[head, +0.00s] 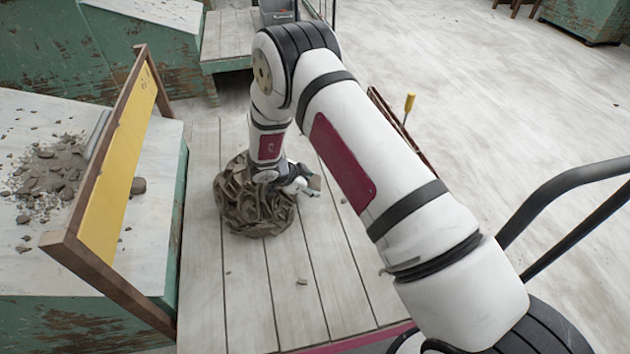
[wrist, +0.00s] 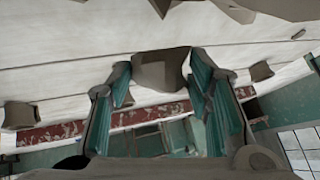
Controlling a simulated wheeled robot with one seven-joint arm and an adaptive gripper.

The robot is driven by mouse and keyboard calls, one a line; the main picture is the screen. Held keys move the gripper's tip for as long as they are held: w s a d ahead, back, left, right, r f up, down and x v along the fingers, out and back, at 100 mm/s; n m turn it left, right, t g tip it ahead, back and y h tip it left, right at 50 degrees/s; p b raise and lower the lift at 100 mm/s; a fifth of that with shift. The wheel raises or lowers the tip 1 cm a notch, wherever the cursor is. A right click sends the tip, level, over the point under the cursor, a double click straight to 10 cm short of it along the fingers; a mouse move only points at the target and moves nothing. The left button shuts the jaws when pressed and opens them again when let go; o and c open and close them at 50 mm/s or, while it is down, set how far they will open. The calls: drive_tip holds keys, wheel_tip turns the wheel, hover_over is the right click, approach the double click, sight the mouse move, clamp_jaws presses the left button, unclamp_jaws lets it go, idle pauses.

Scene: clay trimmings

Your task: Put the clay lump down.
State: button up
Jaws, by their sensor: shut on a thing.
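My gripper (wrist: 160,82) is shut on a grey-brown clay lump (wrist: 161,66), held between its two teal-padded fingers in the wrist view. In the head view my gripper (head: 304,186) is at the right side of a large heap of curled clay trimmings (head: 250,210), low over the slatted wooden platform. The held lump is small and hard to make out there. I cannot tell from these frames whether it touches the boards.
The platform (head: 250,310) is mostly bare in front of the heap, with a few small bits. A yellow-handled tool (head: 409,103) stands at the right.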

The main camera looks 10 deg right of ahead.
sight(316, 177)
drive_tip(key=w+d, duration=0.1)
drive_tip(key=w, duration=0.1)
drive_tip(key=w+d+b, duration=0.1)
drive_tip(key=w, duration=0.1)
drive_tip(key=w+d+b, duration=0.1)
drive_tip(key=w, duration=0.1)
drive_tip(key=shift+w+d+f, duration=0.15)
drive_tip(key=shift+f, duration=0.2)
drive_tip(key=shift+w+d+f, duration=0.1)
drive_tip(key=shift+w+f, duration=0.1)
drive_tip(key=shift+f, duration=0.05)
drive_tip(key=shift+f+b, duration=1.2)
drive_tip(key=shift+f, duration=0.35)
drive_tip(key=shift+r, duration=0.1)
drive_tip(key=o, duration=1.2)
drive_tip(key=shift+f, duration=0.2)
drive_tip(key=shift+o, duration=0.2)
